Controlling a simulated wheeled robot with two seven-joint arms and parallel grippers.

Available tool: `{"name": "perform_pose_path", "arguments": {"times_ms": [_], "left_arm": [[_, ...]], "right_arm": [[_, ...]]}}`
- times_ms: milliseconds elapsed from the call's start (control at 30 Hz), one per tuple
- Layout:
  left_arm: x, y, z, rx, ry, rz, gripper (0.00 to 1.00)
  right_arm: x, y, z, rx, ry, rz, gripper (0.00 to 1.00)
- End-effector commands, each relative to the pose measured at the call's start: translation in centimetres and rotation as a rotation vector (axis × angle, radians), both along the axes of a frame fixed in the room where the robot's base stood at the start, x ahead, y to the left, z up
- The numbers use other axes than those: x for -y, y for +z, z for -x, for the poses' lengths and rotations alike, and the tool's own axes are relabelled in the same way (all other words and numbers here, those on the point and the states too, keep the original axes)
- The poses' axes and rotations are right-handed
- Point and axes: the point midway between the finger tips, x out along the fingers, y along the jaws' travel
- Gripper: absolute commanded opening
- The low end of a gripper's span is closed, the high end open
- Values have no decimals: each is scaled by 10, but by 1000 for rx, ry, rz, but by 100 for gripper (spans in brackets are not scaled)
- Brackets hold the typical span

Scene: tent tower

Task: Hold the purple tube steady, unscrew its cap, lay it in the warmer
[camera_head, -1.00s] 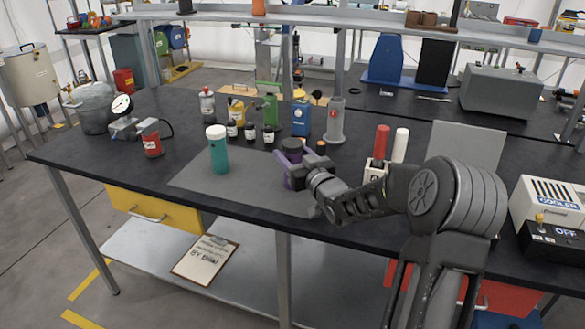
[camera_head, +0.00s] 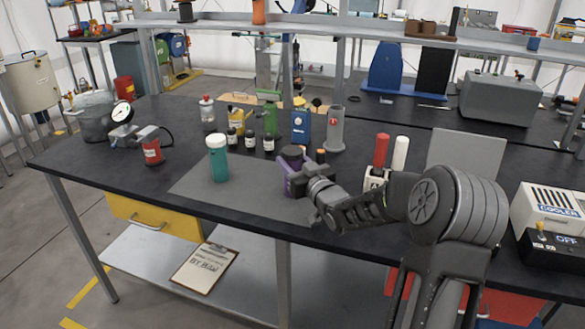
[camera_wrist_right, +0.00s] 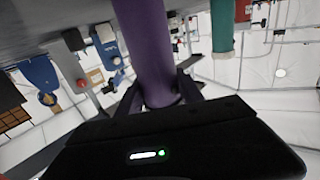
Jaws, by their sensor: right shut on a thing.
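The purple tube (camera_head: 288,181) stands upright on the grey mat (camera_head: 243,201), with its dark cap (camera_head: 291,151) on top. My right gripper (camera_head: 301,176) comes in from the right and is shut on the tube's body. The purple tube (camera_wrist_right: 146,50) also fills the middle of the right wrist view, between the fingers of my right gripper (camera_wrist_right: 162,97). My left gripper is not in view. No thing is clearly marked as the warmer; a box labelled COOLER (camera_head: 549,209) sits at the right edge of the table.
A teal tube with a white cap (camera_head: 217,158) stands left of the purple one. Several bottles, a blue container (camera_head: 301,123) and a grey cylinder (camera_head: 335,129) stand behind. A rack with red and white tubes (camera_head: 381,151) is to the right.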

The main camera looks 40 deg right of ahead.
Motion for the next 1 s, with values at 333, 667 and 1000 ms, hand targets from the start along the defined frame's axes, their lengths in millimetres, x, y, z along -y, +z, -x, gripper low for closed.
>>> {"name": "perform_pose_path", "arguments": {"times_ms": [333,667,1000], "left_arm": [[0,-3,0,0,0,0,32],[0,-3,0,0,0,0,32],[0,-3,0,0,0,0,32]], "right_arm": [[0,56,0,7,0,5,0],[0,98,0,3,0,2,0],[0,99,0,2,0,1,0]]}}
